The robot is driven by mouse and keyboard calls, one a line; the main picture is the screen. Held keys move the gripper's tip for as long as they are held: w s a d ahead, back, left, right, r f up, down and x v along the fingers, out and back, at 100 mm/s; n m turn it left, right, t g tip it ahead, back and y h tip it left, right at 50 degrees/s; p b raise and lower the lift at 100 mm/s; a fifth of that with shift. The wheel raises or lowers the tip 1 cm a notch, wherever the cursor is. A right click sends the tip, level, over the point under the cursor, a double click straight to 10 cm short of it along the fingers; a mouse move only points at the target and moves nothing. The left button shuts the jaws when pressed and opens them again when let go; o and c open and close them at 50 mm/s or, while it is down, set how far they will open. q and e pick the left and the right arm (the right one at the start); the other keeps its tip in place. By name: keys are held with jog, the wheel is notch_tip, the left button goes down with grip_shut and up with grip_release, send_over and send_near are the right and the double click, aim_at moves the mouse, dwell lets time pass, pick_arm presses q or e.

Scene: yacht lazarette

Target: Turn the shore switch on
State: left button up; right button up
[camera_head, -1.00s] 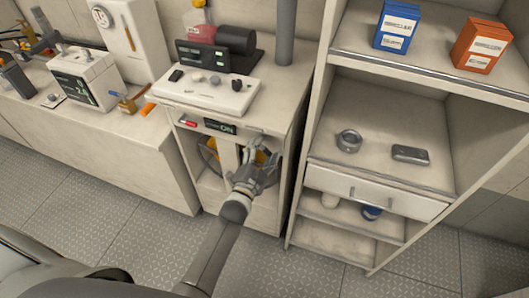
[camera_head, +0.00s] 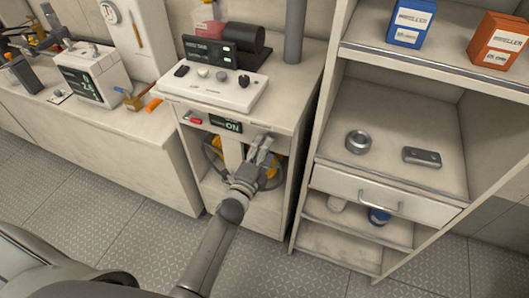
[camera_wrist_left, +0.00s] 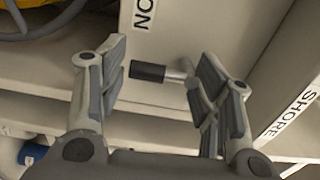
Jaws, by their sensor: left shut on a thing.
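The shore switch shows in the left wrist view as a lever (camera_wrist_left: 148,72) with a black grip and a metal stem. It lies across the space between the fingertips of my left gripper (camera_wrist_left: 160,78), with the stem end by the right finger. The gripper is shut on this lever, its fingers well apart around it. In the head view my left gripper (camera_head: 262,148) is at the cabinet front and hides the lever. My right gripper is not in view.
A shelf unit with a drawer (camera_head: 375,192) stands close at right. The floor (camera_head: 90,215) is clear.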

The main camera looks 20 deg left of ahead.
pick_arm(q)
jog(key=shift+s+f, duration=0.1)
jog(key=shift+f, duration=0.1)
dwell(0.4)
jog(key=o, duration=1.1)
jog(key=shift+w+f, duration=0.1)
jog(key=shift+w, duration=0.1)
jog(key=shift+c, duration=0.2)
jog(key=s, duration=1.2)
jog(key=shift+s+a+r, duration=0.25)
